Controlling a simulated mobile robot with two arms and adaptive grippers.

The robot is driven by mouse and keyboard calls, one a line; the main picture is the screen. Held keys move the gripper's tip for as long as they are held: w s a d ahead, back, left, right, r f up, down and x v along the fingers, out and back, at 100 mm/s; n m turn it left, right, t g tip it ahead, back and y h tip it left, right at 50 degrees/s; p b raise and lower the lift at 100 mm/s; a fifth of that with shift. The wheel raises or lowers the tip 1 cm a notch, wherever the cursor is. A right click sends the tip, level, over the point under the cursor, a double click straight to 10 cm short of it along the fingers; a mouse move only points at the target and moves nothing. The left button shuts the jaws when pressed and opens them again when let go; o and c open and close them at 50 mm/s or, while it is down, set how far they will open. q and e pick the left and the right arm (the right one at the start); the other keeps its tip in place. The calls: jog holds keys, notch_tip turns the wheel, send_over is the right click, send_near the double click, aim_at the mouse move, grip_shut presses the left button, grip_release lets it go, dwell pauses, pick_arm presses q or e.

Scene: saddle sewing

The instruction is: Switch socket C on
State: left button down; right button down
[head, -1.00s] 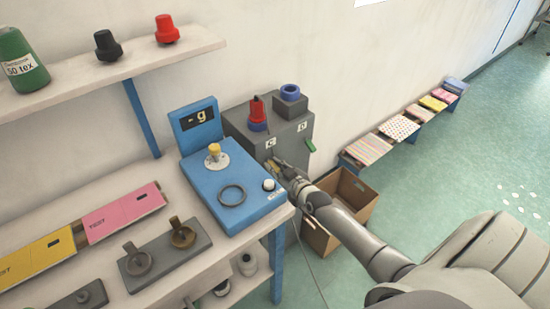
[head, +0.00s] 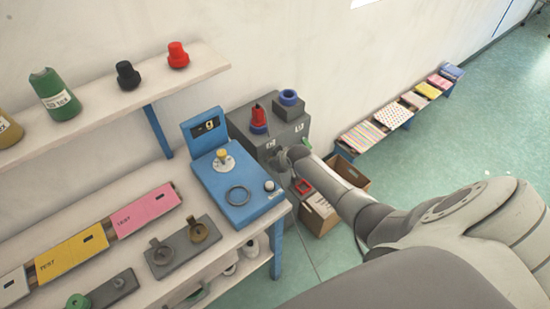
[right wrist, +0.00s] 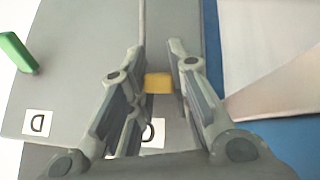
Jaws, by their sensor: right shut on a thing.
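The grey socket box (head: 296,137) stands at the wall, right of the blue scale. Its C label (head: 270,144) is on the left half and its D label (head: 299,127) on the right. A red plug-like piece (head: 258,115) stands on blue socket C. My right gripper (head: 283,160) is at the box's front, below C. In the right wrist view my right gripper (right wrist: 158,75) is shut on a small yellow switch (right wrist: 158,82), just by the C label (right wrist: 152,131). The green switch (right wrist: 17,52) is off to the left, by the D label (right wrist: 37,123). My left gripper is out of view.
The blue scale (head: 235,190) sits on the white table (head: 75,215) close to the left of my right gripper. An open cardboard box (head: 318,214) stands on the floor below my right arm. A low bench with coloured pads (head: 362,137) runs along the wall.

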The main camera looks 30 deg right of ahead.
jog(key=shift+w+r+g+p, duration=0.1)
jog(key=shift+r+g+p, duration=0.15)
jog(key=shift+g, duration=0.35)
jog(key=c, duration=1.3)
grip_release()
jog(key=v, duration=1.2)
jog(key=shift+f, duration=0.1)
